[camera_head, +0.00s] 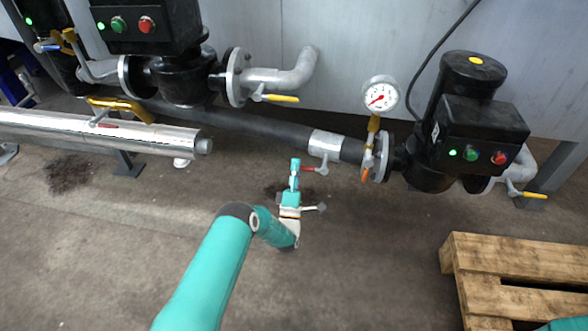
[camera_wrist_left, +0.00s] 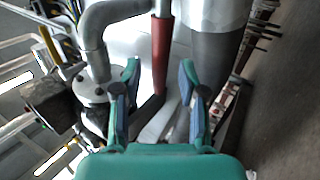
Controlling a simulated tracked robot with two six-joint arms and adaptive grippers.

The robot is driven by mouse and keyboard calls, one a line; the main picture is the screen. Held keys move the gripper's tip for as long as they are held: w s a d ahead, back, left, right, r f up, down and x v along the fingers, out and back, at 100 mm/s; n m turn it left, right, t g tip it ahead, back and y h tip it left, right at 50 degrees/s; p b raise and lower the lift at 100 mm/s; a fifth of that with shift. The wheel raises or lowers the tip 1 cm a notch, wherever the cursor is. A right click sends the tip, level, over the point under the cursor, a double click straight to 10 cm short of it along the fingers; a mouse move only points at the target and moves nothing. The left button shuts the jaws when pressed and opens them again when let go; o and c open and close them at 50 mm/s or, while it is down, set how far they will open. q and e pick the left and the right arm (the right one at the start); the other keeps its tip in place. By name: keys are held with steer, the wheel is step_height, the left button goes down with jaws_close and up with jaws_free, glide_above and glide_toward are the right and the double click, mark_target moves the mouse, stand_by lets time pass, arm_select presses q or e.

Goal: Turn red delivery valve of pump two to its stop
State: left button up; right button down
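The red valve handle (camera_head: 316,170) sits on a small valve below the silver sleeve of the dark pipe, left of the right-hand pump (camera_head: 470,130). My left gripper (camera_head: 296,168) is just left of the handle in the head view. In the left wrist view, its two teal fingers (camera_wrist_left: 160,72) are apart, so it is open. The red handle (camera_wrist_left: 161,50) shows there as an upright bar ahead of and between the fingers, with no clear contact. My right gripper is not in view.
A pressure gauge (camera_head: 381,94) and an orange-handled valve stand right of the red handle. Yellow handles (camera_head: 281,98) are on other pipes. A shiny silver pipe (camera_head: 100,132) runs at left. A wooden pallet (camera_head: 470,262) lies at right. The floor in front is clear.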

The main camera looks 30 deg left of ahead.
arm_select(q)
steer(key=shift+d, duration=0.1)
step_height(320, 180, up, 10)
steer(key=shift+f, duration=0.1)
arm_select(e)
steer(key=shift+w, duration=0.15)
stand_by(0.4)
